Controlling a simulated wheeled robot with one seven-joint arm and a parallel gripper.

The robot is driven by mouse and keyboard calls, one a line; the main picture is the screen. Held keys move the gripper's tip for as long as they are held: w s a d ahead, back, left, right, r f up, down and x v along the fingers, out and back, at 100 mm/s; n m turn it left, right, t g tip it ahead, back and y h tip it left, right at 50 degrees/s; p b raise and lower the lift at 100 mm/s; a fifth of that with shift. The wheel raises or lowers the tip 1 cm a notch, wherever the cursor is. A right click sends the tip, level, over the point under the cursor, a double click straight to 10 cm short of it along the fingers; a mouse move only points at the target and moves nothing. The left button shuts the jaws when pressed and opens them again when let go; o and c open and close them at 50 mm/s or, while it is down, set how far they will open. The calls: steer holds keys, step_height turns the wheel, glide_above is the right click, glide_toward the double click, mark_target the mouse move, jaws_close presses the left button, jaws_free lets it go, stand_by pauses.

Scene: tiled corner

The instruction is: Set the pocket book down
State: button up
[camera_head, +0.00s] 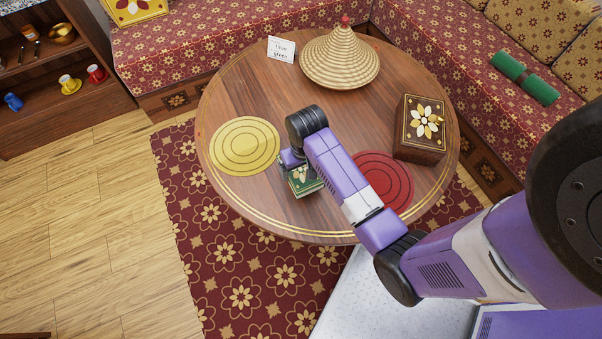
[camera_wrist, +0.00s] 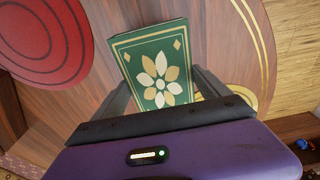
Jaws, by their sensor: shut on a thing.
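The pocket book (camera_head: 305,181) is green with a flower of cream and tan petals on its cover. In the wrist view the book (camera_wrist: 155,62) sits between the two fingers of my gripper (camera_wrist: 160,95), which is shut on it. In the head view my gripper (camera_head: 292,165) and the book are over the front part of the round wooden table (camera_head: 250,100), between the yellow mat and the red mat. I cannot tell whether the book touches the tabletop. Part of the book is hidden by my gripper.
A yellow round mat (camera_head: 245,146) lies left and a red round mat (camera_head: 384,180) lies right, both bare. A wooden box (camera_head: 419,128) stands at the right. A woven cone lid (camera_head: 340,58) and a small card (camera_head: 281,50) are at the back.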

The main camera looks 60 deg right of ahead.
mark_target(301, 175)
steer(key=shift+f, duration=2.25)
steer(key=shift+f, duration=0.2)
steer(key=o, duration=1.7)
steer(key=shift+r, duration=0.1)
